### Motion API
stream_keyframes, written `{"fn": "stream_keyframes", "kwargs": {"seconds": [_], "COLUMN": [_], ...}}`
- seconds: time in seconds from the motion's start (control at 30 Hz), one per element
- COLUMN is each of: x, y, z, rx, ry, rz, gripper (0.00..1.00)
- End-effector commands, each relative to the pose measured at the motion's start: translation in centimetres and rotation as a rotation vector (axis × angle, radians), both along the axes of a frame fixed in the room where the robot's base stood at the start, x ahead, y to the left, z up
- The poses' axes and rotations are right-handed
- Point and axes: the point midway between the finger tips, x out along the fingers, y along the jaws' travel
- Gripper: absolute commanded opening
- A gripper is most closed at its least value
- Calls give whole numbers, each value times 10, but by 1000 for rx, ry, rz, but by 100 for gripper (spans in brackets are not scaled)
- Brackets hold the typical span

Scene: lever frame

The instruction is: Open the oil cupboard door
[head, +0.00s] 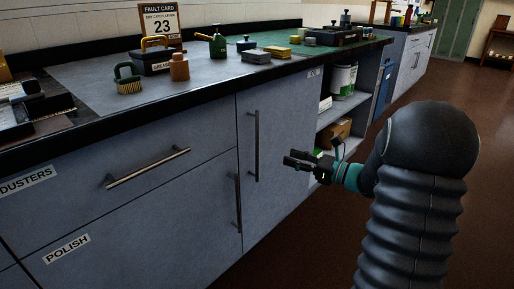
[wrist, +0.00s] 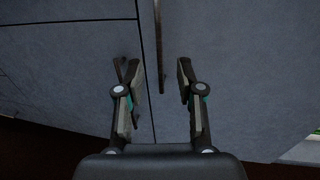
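The oil cupboard door (head: 280,135) is a grey-blue panel, closed, with a small label (head: 313,72) at its top right that is too small to read surely. Its long vertical metal handle (head: 256,145) is near its left edge. My gripper (head: 290,160) is in front of this door, to the right of the handle in the head view. In the wrist view my gripper (wrist: 157,76) is open and empty. The lower end of the handle (wrist: 160,45) shows between and beyond the fingertips; I cannot tell how far off it is.
The polish door (head: 120,235) with its own vertical handle (head: 238,203) is left of the oil door, below a drawer with a bar handle (head: 148,167). Open shelves (head: 335,115) with a tub and boxes are to the right. The floor (head: 325,230) in front is clear.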

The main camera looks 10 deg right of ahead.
Motion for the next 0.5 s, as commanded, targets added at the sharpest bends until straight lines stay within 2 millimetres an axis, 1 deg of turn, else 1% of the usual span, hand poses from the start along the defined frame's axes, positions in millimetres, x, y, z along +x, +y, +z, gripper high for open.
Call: {"fn": "stream_keyframes", "kwargs": {"seconds": [0.5], "x": [61], "y": [70], "z": [0], "rx": [-4], "ry": [0], "rz": [6], "gripper": [37]}}
